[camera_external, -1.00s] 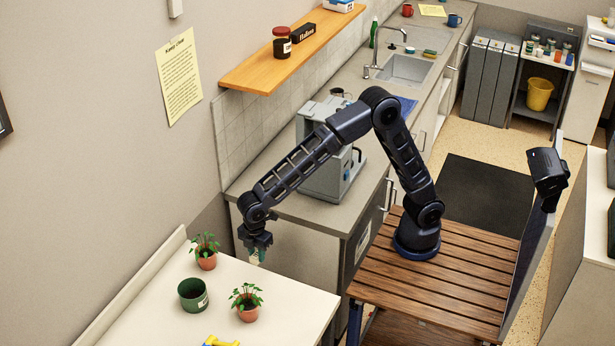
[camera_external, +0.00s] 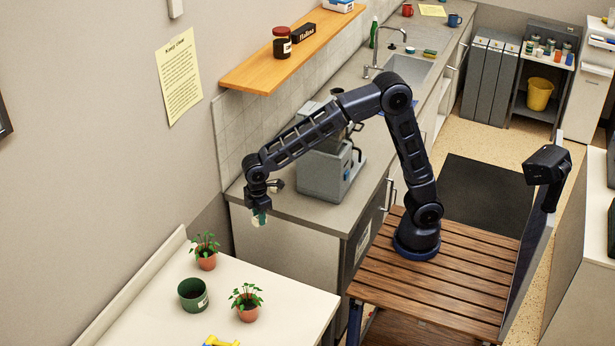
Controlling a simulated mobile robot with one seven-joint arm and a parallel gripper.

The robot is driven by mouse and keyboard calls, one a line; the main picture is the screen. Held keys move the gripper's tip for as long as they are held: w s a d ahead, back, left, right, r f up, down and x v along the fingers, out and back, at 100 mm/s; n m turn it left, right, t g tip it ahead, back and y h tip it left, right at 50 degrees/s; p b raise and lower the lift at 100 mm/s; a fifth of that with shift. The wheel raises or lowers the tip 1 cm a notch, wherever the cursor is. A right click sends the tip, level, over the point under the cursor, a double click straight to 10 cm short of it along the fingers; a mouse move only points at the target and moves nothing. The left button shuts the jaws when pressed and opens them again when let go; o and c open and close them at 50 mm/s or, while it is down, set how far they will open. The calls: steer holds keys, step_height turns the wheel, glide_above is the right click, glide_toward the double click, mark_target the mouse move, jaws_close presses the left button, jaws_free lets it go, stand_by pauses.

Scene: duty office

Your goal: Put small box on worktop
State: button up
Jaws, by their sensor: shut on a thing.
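My gripper (camera_external: 258,210) points down and is shut on a small white and green thing (camera_external: 259,220), which I take to be the small box; the fingers cover much of it. It hangs in the air in front of the near left end of the grey worktop (camera_external: 303,213), above the gap towards the white table. The worktop runs along the wall to the sink.
A grey coffee machine (camera_external: 327,172) stands on the worktop close to my arm. The wooden shelf (camera_external: 270,67) juts out above. The white table (camera_external: 265,290) bears two potted plants (camera_external: 206,252) and an empty green pot (camera_external: 193,295). The worktop's near corner is clear.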

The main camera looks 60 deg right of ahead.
steer(key=w+d+m, duration=0.3)
steer(key=d+m, duration=0.3)
steer(key=d, duration=1.2)
steer(key=m, duration=0.6)
glide_above(303, 208)
step_height(303, 208, down, 20)
steer(key=shift+a+f, duration=0.1)
steer(key=shift+f, duration=0.05)
steer(key=shift+f, duration=0.1)
steer(key=o, duration=0.9)
steer(key=shift+o, duration=0.2)
step_height(303, 208, up, 12)
